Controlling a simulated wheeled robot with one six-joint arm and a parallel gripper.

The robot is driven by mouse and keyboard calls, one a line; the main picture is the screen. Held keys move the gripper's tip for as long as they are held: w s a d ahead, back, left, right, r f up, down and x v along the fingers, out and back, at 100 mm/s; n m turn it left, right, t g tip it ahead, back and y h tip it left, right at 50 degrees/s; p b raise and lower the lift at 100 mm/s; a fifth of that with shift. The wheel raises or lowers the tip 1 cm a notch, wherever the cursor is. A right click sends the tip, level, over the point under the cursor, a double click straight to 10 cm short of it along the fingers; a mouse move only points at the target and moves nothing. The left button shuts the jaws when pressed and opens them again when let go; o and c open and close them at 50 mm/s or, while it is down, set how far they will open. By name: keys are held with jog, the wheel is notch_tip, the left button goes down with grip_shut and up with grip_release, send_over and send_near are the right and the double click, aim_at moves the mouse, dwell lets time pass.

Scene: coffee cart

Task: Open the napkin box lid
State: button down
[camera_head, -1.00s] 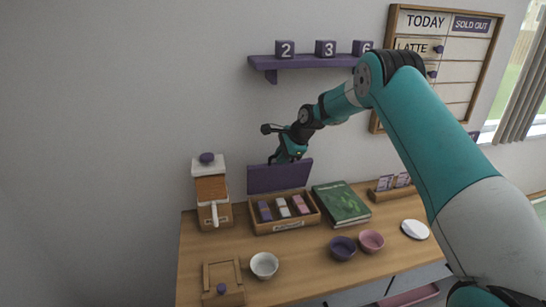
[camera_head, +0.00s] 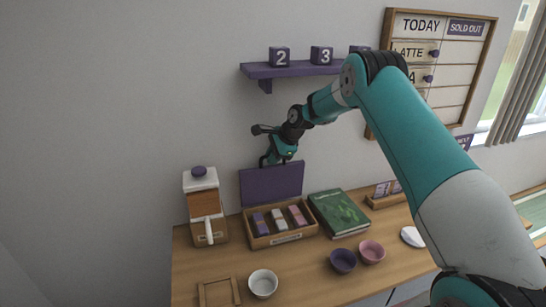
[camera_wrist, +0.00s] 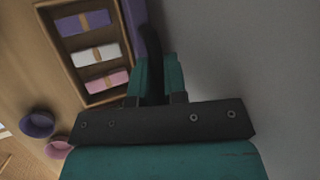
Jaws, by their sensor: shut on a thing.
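The napkin box (camera_head: 285,238) is a wooden tray-like box on the counter. It holds purple, white and pink napkin stacks, which also show in the wrist view (camera_wrist: 101,53). Its purple lid (camera_head: 272,186) stands raised, about upright, along the box's back edge, close to the wall. My gripper (camera_head: 267,161) is at the lid's top edge, toward its left half. In the wrist view, my gripper (camera_wrist: 160,82) is shut on the dark edge of the lid (camera_wrist: 151,50), which passes between the fingers. The exact contact is dim.
A wood-and-white dispenser (camera_head: 206,208) stands left of the box, a green book (camera_head: 340,212) right. A white bowl (camera_head: 263,283), purple bowl (camera_head: 343,260) and pink bowl (camera_head: 371,252) sit in front. A purple shelf (camera_head: 300,70) with number blocks is on the wall above.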

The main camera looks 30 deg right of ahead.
jog(key=c, duration=1.2)
grip_release()
jog(key=b+v, duration=0.3)
jog(key=v, duration=0.4)
jog(key=shift+s+r, duration=0.1)
jog(key=shift+r, duration=0.15)
